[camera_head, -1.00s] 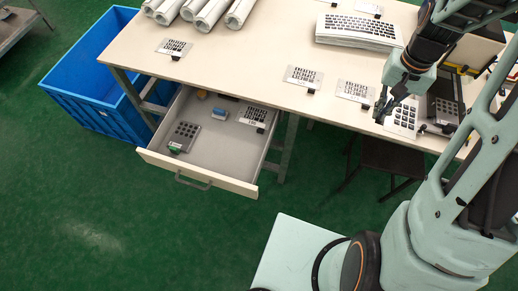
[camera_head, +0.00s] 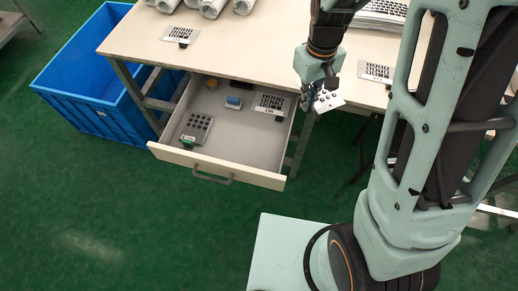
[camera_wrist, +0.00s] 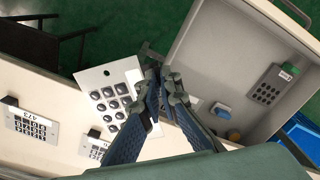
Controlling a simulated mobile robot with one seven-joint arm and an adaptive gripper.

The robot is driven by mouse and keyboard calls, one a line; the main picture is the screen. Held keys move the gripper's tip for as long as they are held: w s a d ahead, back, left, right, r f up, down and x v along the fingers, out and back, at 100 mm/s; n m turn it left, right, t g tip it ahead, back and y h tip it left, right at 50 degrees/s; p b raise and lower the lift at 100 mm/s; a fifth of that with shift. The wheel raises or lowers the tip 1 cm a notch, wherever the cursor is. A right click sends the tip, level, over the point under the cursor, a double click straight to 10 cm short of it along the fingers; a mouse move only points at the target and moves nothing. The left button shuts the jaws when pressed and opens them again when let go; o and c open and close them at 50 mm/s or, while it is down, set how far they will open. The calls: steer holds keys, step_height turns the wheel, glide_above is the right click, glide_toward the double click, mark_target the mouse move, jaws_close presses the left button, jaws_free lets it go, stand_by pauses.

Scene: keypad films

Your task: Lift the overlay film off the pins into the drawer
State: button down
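My gripper (camera_head: 312,100) is shut on the overlay film (camera_head: 329,101), a white sheet with dark round keys. It holds the film by one edge, in the air near the table's front edge, just right of the drawer. In the wrist view the film (camera_wrist: 96,78) sticks out to the left of the fingers (camera_wrist: 158,78), clear of the pins. The drawer (camera_head: 245,172) is pulled open under the table. It also shows at the right of the wrist view (camera_wrist: 200,45). The pins are not visible now.
The drawer holds a grey keypad (camera_head: 197,127), a blue block (camera_head: 233,102) and a labelled film card (camera_head: 272,104), with bare floor between them. More cards (camera_head: 181,35) lie along the table (camera_head: 230,55). A blue bin (camera_head: 75,85) stands left of the table.

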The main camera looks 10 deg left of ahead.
mark_target(261, 160)
steer(key=s+a+f+n+b, duration=0.8)
steer(key=a+f+n+b, duration=0.1)
steer(key=a+f+n, duration=0.1)
steer(key=shift+a+f, duration=0.45)
steer(key=shift+f, duration=0.35)
step_height(261, 160, down, 8)
steer(key=b, duration=0.6)
steer(key=shift+f+b, duration=0.15)
steer(key=shift+b, duration=0.25)
steer(key=shift+f, duration=0.4)
steer(key=c, duration=2.1)
jaws_free()
steer(key=shift+r, duration=0.1)
